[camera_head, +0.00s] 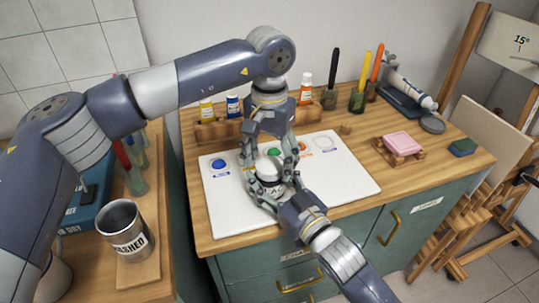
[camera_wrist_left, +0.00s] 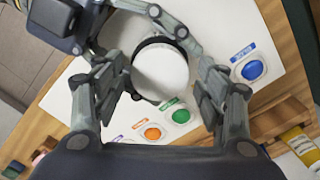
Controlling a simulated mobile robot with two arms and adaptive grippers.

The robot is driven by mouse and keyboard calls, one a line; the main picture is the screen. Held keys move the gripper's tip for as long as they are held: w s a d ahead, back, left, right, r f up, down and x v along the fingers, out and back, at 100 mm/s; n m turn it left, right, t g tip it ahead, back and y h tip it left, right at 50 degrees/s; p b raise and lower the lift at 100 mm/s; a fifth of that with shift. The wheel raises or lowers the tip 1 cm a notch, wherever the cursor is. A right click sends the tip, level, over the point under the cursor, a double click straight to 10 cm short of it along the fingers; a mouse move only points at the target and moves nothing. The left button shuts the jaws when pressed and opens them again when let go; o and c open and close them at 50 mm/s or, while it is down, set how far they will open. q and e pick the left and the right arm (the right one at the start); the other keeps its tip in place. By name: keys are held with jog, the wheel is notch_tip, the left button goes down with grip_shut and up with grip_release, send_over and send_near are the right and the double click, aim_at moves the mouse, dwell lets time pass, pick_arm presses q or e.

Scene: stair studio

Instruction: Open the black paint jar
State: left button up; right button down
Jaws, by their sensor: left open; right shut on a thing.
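The paint jar has a white round lid (camera_head: 269,168) and stands at the front middle of the white board (camera_head: 340,178). In the left wrist view the lid (camera_wrist_left: 160,72) has a dark ring around its edge. My right gripper (camera_head: 272,187) is shut around the jar's body from the front right, hiding much of it. My left gripper (camera_head: 269,156) points down over the jar, open. In the left wrist view its fingers (camera_wrist_left: 160,95) are on either side of the lid with gaps. The jar's paint is hidden.
Blue (camera_head: 220,167), green, orange and white paint spots lie on the board. A wooden rack (camera_head: 220,130) with paint bottles, brush pots and a pink sponge (camera_head: 398,142) stand behind and right. A metal cup (camera_head: 126,231) stands on the left counter. The board's right part is clear.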

pick_arm(q)
jog(key=c, duration=1.1)
pick_arm(e)
jog(key=shift+f, duration=0.15)
pick_arm(q)
jog(key=n, duration=0.6)
jog(key=shift+n, duration=0.3)
jog(key=n, duration=0.6)
jog(key=shift+n, duration=0.3)
jog(key=n, duration=1.1)
jog(key=shift+n, duration=0.4)
jog(key=n, duration=1.1)
jog(key=shift+s+r+n, duration=0.1)
jog(key=shift+n, duration=0.2)
jog(key=n, duration=1.1)
jog(key=shift+n, duration=0.3)
jog(key=n, duration=0.5)
jog(key=shift+n, duration=0.4)
